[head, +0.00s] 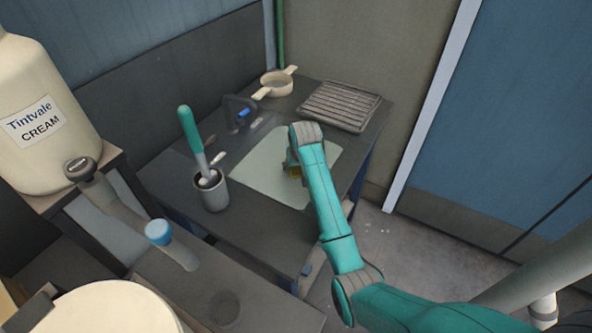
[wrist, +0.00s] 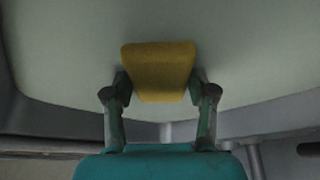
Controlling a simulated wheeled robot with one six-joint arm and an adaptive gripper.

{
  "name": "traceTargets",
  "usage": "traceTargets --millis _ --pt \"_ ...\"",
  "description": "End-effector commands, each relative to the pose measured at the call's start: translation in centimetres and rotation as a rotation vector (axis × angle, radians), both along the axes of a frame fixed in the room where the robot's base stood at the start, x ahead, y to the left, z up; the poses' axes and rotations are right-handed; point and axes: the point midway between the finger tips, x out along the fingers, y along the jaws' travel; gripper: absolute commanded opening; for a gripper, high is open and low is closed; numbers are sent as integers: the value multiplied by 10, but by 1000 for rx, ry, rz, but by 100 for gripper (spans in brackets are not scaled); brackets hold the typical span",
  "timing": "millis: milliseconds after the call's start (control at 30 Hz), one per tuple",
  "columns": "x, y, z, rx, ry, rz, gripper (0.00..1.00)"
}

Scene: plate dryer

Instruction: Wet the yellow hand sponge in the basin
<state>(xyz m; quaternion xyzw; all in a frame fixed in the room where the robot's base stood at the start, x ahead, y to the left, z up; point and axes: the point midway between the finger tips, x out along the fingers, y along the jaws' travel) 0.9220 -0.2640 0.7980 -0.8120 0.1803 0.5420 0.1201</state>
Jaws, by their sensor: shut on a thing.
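The yellow hand sponge (wrist: 158,70) is between the two green-grey fingers of my gripper (wrist: 160,95) in the wrist view. My gripper is shut on its sides. In the head view a small part of the yellow sponge (head: 295,171) shows beside my teal arm, over the basin. The basin (head: 262,168) is a pale, light green area set in the dark counter. Its pale surface (wrist: 60,50) fills most of the wrist view behind the sponge. My arm hides part of the basin, and I cannot tell whether the sponge touches its surface.
A grey cup with a green-handled brush (head: 214,190) is to the left. A draining rack (head: 340,105) and a cream two-handled pot (head: 277,84) stand behind. A large Tintvale Cream container (head: 35,120) is at far left.

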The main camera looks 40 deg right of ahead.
Motion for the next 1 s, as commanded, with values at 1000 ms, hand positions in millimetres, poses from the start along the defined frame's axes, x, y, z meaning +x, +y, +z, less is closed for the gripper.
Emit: traceTargets --millis 1000 --pt "0 0 88 -1 -2 0 33"
